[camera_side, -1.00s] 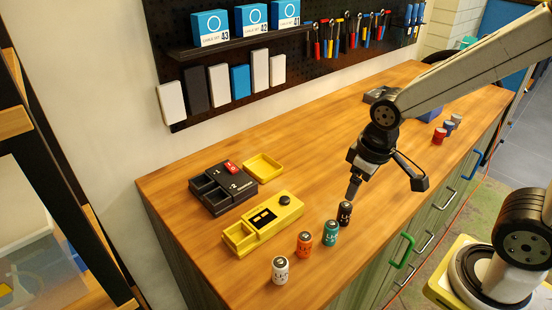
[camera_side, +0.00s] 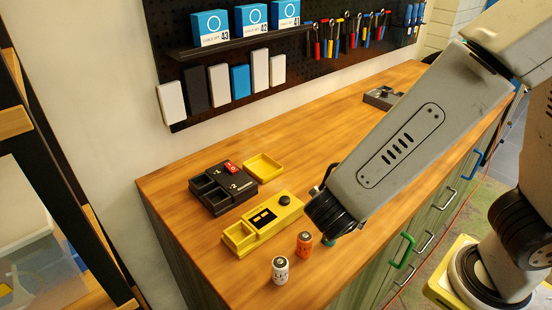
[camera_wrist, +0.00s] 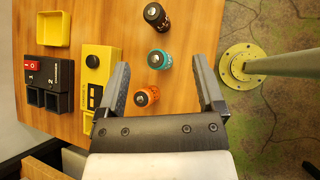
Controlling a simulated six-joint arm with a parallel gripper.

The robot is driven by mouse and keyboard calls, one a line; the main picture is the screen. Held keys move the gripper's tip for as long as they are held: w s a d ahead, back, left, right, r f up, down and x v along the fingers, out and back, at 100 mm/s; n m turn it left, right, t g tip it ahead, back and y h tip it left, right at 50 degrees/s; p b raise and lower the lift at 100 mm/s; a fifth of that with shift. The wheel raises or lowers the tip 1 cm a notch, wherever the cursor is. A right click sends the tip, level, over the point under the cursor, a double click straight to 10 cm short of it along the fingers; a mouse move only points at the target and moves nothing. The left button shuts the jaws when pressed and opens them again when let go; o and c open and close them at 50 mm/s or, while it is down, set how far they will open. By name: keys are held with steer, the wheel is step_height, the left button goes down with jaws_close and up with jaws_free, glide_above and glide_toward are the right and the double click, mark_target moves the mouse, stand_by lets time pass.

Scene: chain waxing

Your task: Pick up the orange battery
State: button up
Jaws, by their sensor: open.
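The orange battery (camera_side: 304,244) stands upright on the wooden bench, between the white battery (camera_side: 280,269) and the teal battery (camera_side: 328,241), which my arm mostly hides. In the wrist view the orange battery (camera_wrist: 147,96) is between my gripper's fingers, close to the left finger and nearer the palm than the tips. My gripper (camera_wrist: 158,78) is open and empty, with its fingers spread wide. The teal battery (camera_wrist: 159,59) and the black battery (camera_wrist: 156,16) stand farther out in that view. In the side view my arm hides the gripper's fingers.
A yellow device (camera_side: 262,223) with an open compartment lies left of the batteries. A black charger (camera_side: 222,187) with a red piece and a yellow tray (camera_side: 263,167) sit behind it. The bench's front edge (camera_wrist: 216,50) runs close to the batteries. Bare wood lies behind them.

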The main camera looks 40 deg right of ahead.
steer(key=a+r+n+t, duration=0.2)
steer(key=a+n+t, duration=0.5)
steer(key=a+n, duration=0.1)
glide_toward(304, 233)
steer(key=x, duration=0.2)
steer(key=f+x, duration=0.1)
steer(key=shift+w+d+f, duration=0.1)
steer(key=shift+d, duration=0.1)
steer(key=shift+x, duration=1.3)
steer(key=shift+x, duration=2.65)
